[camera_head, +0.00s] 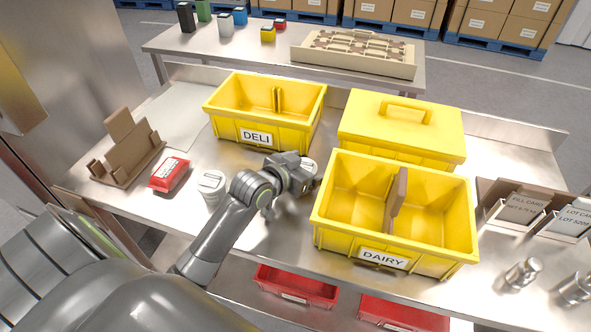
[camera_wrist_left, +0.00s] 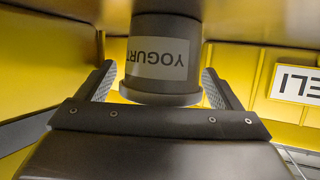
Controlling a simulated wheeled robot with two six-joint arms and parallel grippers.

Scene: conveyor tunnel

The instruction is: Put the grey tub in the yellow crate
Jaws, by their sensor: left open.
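The grey tub (camera_head: 309,164), labelled YOGURT, stands on the bench between the DELI crate and the DAIRY crate, partly hidden by my gripper. In the left wrist view the tub (camera_wrist_left: 162,62) sits between the two fingers, with gaps visible at its sides. My left gripper (camera_head: 303,180) is open around it. The yellow DELI crate (camera_head: 220,128) is behind and left of the tub. The yellow DAIRY crate (camera_head: 335,241) is to its right and has a brown divider. Both are open on top. My right gripper is not in view.
A closed yellow box with a handled lid (camera_head: 400,125) stands behind the DAIRY crate. A second pale tub (camera_head: 211,187), a red pack (camera_head: 169,174) and a brown cardboard holder (camera_head: 128,150) are at left. Card holders (camera_head: 520,208) and metal pieces (camera_head: 523,273) are at right.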

